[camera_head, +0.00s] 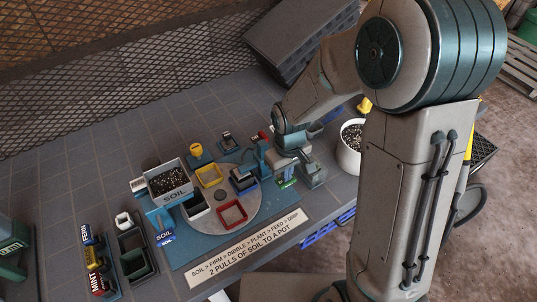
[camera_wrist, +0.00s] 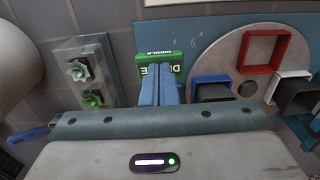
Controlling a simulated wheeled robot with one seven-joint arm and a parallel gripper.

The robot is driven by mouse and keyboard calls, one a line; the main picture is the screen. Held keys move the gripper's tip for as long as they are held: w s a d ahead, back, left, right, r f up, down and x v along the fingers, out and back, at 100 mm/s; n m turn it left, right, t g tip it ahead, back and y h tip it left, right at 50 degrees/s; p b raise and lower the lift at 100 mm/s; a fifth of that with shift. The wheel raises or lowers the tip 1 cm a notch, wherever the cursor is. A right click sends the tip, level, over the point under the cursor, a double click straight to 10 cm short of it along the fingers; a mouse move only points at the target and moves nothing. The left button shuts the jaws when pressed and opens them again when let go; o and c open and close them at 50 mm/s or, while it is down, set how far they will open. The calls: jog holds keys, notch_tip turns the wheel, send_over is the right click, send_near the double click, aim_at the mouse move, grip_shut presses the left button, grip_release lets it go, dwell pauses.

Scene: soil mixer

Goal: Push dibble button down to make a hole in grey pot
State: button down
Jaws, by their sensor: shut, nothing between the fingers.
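The green dibble block (camera_wrist: 172,58), lettered DIBBLE, is at the top middle of the wrist view. Its green label (camera_head: 288,183) shows small at the turntable's right side in the head view. My gripper (camera_wrist: 163,68) is shut and empty, its blue fingers in front of the block and covering part of its lettering. I cannot tell whether they touch it, and no separate button shows. A pale grey-rimmed pot (camera_wrist: 292,90) is at the right of the wrist view; in the head view a pale-rimmed pot (camera_head: 196,207) sits on the turntable. No hole is visible in either.
The round turntable (camera_head: 222,222) also carries red (camera_head: 233,213), yellow (camera_head: 208,175) and blue (camera_wrist: 211,80) square rims. A soil hopper (camera_head: 168,186) stands left of it. A white bucket (camera_head: 348,160) is close by.

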jog(key=shift+f+b, duration=0.4)
jog(key=shift+f, duration=0.15)
jog(key=shift+r, duration=0.2)
dwell(0.6)
jog(key=shift+r+p, duration=2.9)
jog(key=shift+r, duration=0.75)
notch_tip(320, 180, up, 5)
jog(key=p, duration=0.3)
jog(key=shift+p, duration=0.4)
